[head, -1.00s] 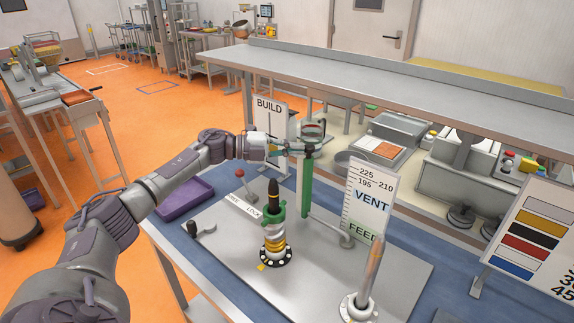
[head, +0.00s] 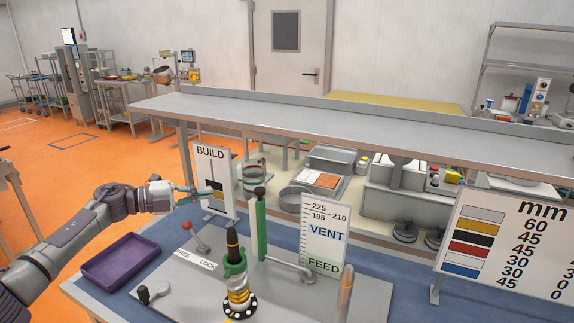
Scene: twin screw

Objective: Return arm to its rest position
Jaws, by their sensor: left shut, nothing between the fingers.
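My left arm comes in from the left, over the purple tray's far side. Its gripper (head: 204,191) is shut and empty, in front of the lower part of the BUILD sign (head: 211,160). It is to the left of the green post with a dark top (head: 259,222), apart from it in the picture. The upright screw stack (head: 238,290), with a black tip, a green collar and yellow and grey rings, stands on the grey plate (head: 190,290) below and to the right of the gripper. My right gripper is out of view.
A purple tray (head: 121,260) lies on the blue mat below the arm. A red-knobbed lever (head: 188,226) stands by the FREE/LOCK label. A VENT/FEED gauge board (head: 324,235) and a colour chart (head: 512,245) stand to the right. A raised grey shelf (head: 330,122) spans the back.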

